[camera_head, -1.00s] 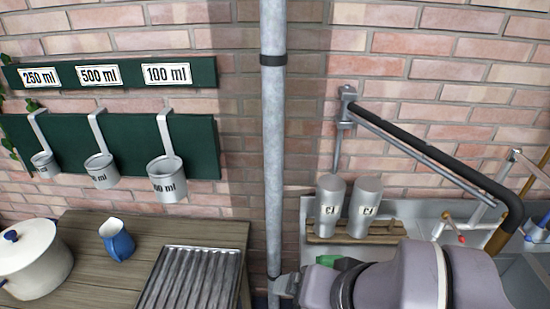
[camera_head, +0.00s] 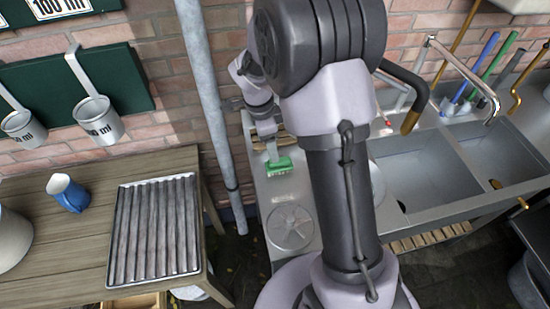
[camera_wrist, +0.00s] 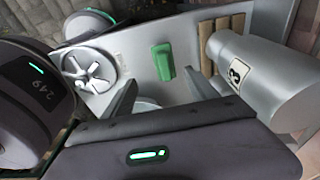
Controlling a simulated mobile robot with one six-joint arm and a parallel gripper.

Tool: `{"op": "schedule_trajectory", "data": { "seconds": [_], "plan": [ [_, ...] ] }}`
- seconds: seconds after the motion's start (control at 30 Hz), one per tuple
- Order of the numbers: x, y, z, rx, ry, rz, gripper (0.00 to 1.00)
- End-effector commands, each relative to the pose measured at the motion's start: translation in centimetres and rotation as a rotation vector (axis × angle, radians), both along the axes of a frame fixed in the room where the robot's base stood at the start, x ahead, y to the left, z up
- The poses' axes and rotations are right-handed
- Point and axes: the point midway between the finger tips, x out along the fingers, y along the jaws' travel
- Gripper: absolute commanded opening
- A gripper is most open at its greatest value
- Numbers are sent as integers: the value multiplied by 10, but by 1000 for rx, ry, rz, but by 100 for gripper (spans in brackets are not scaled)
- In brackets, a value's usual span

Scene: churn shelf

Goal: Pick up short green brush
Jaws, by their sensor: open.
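The short green brush (camera_head: 280,166) lies on the left metal counter of the sink unit. It also shows in the wrist view (camera_wrist: 162,62), lying beyond my fingertips and roughly between them in the picture. My gripper (camera_head: 268,138) is just above the brush in the head view, partly hidden by my own arm. In the wrist view my gripper (camera_wrist: 165,90) has its two fingers spread apart with nothing between them. The brush appears apart from the fingers.
A round drain plate (camera_head: 291,227) lies in front of the brush. A vertical pipe (camera_head: 212,110) rises left of the counter. A ribbed tray (camera_head: 156,228) rests on the wooden table.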

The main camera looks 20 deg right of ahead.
Motion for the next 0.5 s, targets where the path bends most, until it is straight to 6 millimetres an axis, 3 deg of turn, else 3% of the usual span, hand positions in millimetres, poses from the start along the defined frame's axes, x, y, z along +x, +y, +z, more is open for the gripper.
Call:
{"op": "schedule_trajectory", "data": {
  "seconds": [0.03,0.13,0.37,0.5],
  "plan": [
    [-1,-2,-19,1,3,-1,67],
    [-2,-6,-42,0,2,2,67],
    [-1,-12,-63,1,0,1,67],
    [2,-25,-86,1,1,0,67]
  ]
}}
